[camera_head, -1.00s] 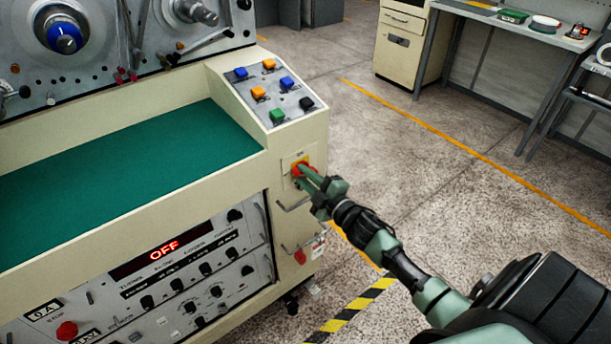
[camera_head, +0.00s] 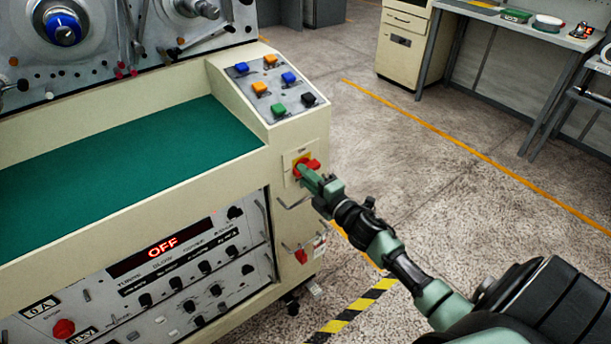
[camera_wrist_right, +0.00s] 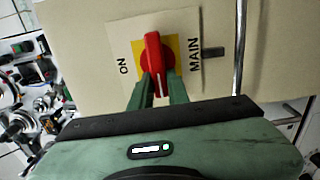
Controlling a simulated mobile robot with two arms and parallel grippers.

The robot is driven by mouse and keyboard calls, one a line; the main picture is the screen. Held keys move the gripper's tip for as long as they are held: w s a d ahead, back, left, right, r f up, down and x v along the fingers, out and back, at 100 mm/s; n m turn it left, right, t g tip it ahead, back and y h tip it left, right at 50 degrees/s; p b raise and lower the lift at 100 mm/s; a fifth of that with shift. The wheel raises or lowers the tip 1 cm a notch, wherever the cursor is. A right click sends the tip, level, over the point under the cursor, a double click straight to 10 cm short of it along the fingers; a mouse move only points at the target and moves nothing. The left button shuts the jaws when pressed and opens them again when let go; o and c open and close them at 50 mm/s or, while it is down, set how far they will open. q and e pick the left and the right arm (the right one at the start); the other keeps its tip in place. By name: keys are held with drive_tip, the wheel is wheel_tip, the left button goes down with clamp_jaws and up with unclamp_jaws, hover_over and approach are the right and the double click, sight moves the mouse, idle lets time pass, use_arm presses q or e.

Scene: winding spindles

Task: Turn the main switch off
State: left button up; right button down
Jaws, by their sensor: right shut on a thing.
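The main switch is a red rotary knob (camera_head: 313,164) on a yellow and white plate, on the cream machine's end face. In the right wrist view the red knob (camera_wrist_right: 153,52) stands lengthwise up the picture, between the sideways labels ON and MAIN. In the head view its handle lies roughly level, with a red end showing to the right of my fingers. My right gripper (camera_head: 305,175) is at the switch. The wrist view shows its two green fingers (camera_wrist_right: 160,86) on either side of the knob's lower end, shut on it. My left gripper is not in view.
A red display (camera_head: 163,247) on the machine's front reads OFF. Coloured push buttons (camera_head: 271,84) sit on the sloped panel above the switch. Metal handles (camera_head: 296,203) stick out below it. Open floor lies to the right, with a workbench (camera_head: 520,27) farther back.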

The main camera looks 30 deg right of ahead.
drive_tip(key=shift+f, duration=0.1)
drive_tip(key=c, duration=1.4)
unclamp_jaws()
drive_tip(key=shift+o, duration=0.2)
drive_tip(key=s, duration=0.7)
drive_tip(key=shift+s+d+b, duration=0.3)
drive_tip(key=shift+s, duration=0.1)
